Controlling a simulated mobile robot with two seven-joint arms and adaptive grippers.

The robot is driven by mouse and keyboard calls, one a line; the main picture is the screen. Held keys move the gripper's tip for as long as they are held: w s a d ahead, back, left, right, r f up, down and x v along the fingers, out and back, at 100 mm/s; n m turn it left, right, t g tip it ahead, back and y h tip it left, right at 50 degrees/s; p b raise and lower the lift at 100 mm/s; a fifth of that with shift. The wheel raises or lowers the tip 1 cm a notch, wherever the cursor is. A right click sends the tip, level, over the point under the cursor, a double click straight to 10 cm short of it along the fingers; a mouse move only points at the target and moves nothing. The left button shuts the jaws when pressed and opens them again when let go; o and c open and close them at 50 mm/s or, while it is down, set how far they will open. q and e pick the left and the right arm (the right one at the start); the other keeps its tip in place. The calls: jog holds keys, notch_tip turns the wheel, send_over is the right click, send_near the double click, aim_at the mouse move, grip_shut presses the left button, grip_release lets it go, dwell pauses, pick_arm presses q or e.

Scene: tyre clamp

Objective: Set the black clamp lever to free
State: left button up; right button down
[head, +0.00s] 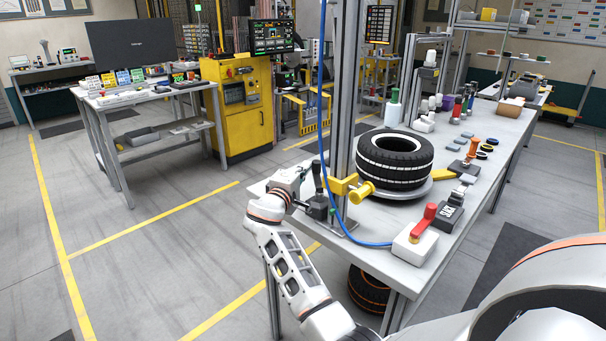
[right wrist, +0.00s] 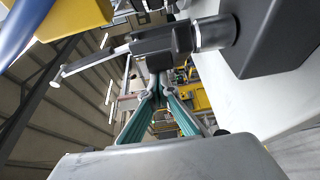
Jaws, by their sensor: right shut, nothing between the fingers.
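The black clamp lever (head: 317,174) stands roughly upright beside the metal post in the head view, at the table's near left corner. In the right wrist view, a black part of the clamp (right wrist: 165,42) joins a metal shaft that runs into a larger black block (right wrist: 270,35). My right gripper (head: 303,178) is just left of the lever. Its teal fingers (right wrist: 156,88) are shut and empty, with the tips close to the black part; I cannot tell whether they touch. My left gripper is not in view.
A tyre (head: 395,160) lies on a round plate behind the yellow clamp arm (head: 345,184). A red-handled lever box (head: 415,240) sits on the table's near edge.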

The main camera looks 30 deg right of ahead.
aim_at(317, 168)
jog(key=shift+s+d, duration=0.25)
jog(key=shift+d, duration=0.65)
jog(key=shift+s+d, duration=0.25)
jog(key=shift+d, duration=0.75)
dwell(0.6)
